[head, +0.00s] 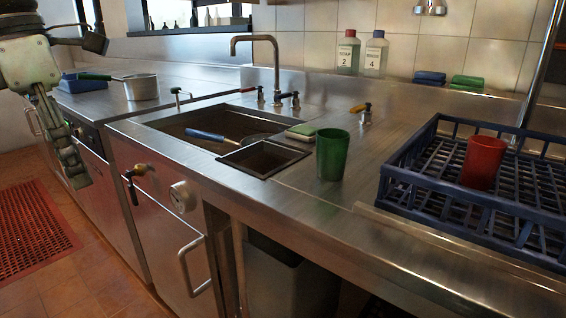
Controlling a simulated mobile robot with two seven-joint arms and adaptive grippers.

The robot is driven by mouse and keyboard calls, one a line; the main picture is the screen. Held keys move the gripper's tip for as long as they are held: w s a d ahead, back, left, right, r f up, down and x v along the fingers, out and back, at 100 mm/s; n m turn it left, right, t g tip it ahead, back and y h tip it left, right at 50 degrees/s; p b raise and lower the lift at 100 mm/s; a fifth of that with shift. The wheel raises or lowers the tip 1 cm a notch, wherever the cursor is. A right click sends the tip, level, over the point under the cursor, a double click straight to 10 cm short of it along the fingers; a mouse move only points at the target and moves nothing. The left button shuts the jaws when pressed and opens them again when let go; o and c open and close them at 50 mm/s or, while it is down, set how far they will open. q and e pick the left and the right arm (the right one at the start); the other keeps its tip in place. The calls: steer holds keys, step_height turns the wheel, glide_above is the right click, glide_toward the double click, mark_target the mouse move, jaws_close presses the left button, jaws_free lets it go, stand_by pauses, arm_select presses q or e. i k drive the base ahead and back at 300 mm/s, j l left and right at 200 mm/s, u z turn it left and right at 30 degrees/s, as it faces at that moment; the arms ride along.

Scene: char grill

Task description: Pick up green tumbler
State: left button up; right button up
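The green tumbler (332,155) stands upright on the steel counter, just right of the small sink basin. My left gripper (72,170) hangs at the far left of the head view, over the floor in front of the counter and far from the tumbler. Its fingers point down and are seen side-on, so I cannot tell whether they are open or shut. Nothing is visible in it. My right gripper is not in view.
A sponge (302,131) lies close behind-left of the tumbler. A blue rack (398,176) holding a red tumbler (483,162) stands to the right. The sink (160,122) holds a blue-handled pan (212,137). A tall faucet (276,70) rises behind. Counter between tumbler and rack is clear.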

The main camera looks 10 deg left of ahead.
mark_target(331, 144)
steer(key=k+l+z, duration=0.1)
steer(key=k+z, duration=0.3)
steer(key=k, duration=0.2)
steer(key=z, duration=1.8)
steer(key=j+z, duration=0.15)
steer(key=j, duration=0.15)
steer(key=k+j+z, duration=0.2)
steer(key=j+z, duration=0.15)
steer(key=j, duration=0.2)
steer(key=k+j, duration=0.15)
steer(key=j, duration=0.25)
steer(key=k+j, duration=0.2)
steer(key=j, duration=0.2)
steer(key=k+j, duration=0.15)
steer(key=j, duration=0.2)
steer(key=k+j, duration=0.15)
steer(key=j, duration=0.25)
